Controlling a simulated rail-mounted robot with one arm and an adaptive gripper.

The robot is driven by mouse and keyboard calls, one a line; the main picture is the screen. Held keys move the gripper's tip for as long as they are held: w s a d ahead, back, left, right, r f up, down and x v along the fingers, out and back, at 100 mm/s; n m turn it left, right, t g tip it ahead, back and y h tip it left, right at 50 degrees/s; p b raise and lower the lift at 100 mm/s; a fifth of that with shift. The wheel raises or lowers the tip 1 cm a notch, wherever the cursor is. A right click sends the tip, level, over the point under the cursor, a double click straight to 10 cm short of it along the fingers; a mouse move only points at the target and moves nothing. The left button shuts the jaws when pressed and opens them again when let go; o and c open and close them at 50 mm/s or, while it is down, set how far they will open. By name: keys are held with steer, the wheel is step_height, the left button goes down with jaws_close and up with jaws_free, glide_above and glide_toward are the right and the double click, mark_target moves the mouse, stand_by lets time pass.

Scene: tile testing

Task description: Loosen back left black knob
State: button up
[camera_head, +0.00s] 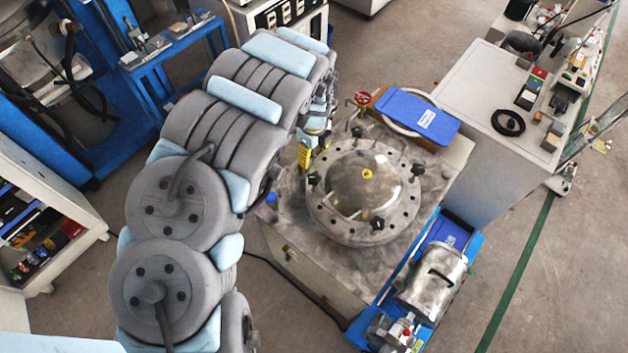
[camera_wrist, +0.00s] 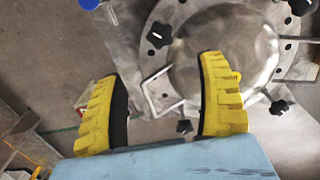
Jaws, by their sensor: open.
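A round metal vessel lid (camera_head: 362,182) has several black knobs around its rim. One knob (camera_head: 313,178) is on the left side, close to my gripper (camera_head: 304,157); another knob (camera_head: 357,132) is at the back. In the wrist view, my gripper (camera_wrist: 157,68) has its two yellow fingers wide apart with nothing between them. A black knob (camera_wrist: 159,33) lies beyond the fingertips, untouched. The right finger overlaps the lid in the picture. I cannot tell for sure which knob is the back left one.
A bent metal handle (camera_wrist: 155,90) shows between the fingers. A red valve wheel (camera_head: 362,98) and a blue panel (camera_head: 418,117) stand at the back of the vessel's table. A blue cap (camera_head: 271,199) is at its left edge. A metal motor unit (camera_head: 432,278) stands front right.

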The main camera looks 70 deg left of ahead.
mark_target(314, 177)
step_height(314, 177, down, 11)
steer(key=shift+d+r, duration=0.1)
steer(key=shift+f, duration=1.85)
steer(key=c, duration=1.2)
